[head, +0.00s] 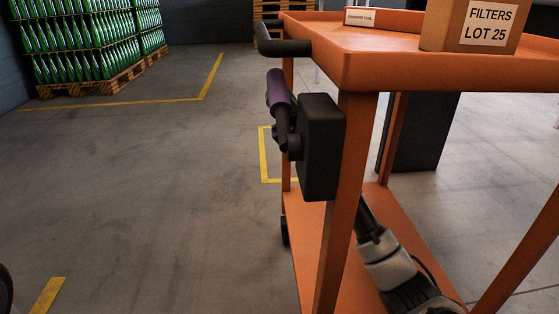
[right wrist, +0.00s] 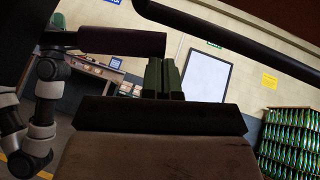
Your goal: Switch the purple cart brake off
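The purple brake lever (head: 278,84) stands up on a black brake box (head: 320,148), which is fixed to a leg of the orange cart (head: 357,70). The lever also shows in the right wrist view (right wrist: 122,41). There my right gripper (right wrist: 165,75) has its two dark fingers close together, with only a thin gap and nothing visible between them. The lever's end is beside the fingertips; I cannot tell whether they touch. My left gripper is not in view.
A black push handle (head: 280,44) juts from the cart above the lever. A filters carton (head: 472,26) and a small labelled box (head: 373,17) stand on the top tray. Bottle pallets (head: 75,45) stand at the far left. The floor left of the cart is clear.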

